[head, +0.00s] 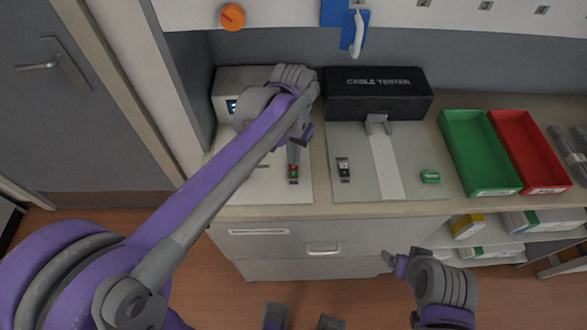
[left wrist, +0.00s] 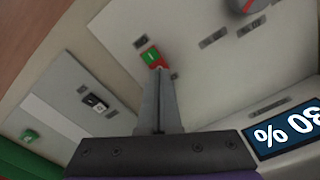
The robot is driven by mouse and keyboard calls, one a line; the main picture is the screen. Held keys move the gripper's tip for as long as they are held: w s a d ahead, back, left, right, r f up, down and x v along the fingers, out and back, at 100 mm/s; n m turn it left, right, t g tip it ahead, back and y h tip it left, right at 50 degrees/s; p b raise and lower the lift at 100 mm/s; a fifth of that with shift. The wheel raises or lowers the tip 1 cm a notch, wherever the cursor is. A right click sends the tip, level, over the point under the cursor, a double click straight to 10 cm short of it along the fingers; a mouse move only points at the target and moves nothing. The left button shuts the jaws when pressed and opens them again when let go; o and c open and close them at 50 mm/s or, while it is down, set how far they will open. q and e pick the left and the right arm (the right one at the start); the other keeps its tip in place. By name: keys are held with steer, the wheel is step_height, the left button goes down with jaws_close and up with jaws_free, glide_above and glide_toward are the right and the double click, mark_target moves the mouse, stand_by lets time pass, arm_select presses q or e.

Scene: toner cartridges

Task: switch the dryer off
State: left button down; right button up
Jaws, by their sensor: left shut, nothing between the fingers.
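The dryer is a white unit whose panel (head: 240,177) lies on the counter at the left, with a lit display (head: 232,106). The display reads "30 %" in the left wrist view (left wrist: 287,131). Its green and red rocker switch (head: 293,173) also shows in the left wrist view (left wrist: 150,56). My left gripper (head: 293,160) is shut and empty, fingers pointing down. In the left wrist view its fingertips (left wrist: 160,72) are at the red end of the switch, seemingly touching or just above it. My right gripper (head: 393,262) is away in front of the drawers; its jaws are unclear.
A black cable tester (head: 378,95) stands right of the dryer, its grey plate (head: 350,135) carrying another small black-and-white switch (head: 343,169). A small green item (head: 430,176) lies there. Green (head: 475,140) and red (head: 520,135) trays are farther right. An orange knob (head: 232,16) is above.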

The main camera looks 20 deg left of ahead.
arm_select(q)
steer(key=shift+f+b, duration=0.45)
steer(key=shift+f, duration=0.35)
arm_select(e)
steer(key=shift+s+f, duration=0.1)
steer(key=shift+f, duration=0.45)
arm_select(q)
steer(key=shift+r, duration=0.1)
steer(key=shift+r+p, duration=2.2)
steer(key=shift+r, duration=1.3)
arm_select(e)
steer(key=r, duration=0.1)
steer(key=w+r, duration=0.1)
steer(key=r, duration=0.3)
steer(key=shift+w+r, duration=0.25)
steer(key=shift+w, duration=0.05)
arm_select(q)
steer(key=shift+f, duration=0.1)
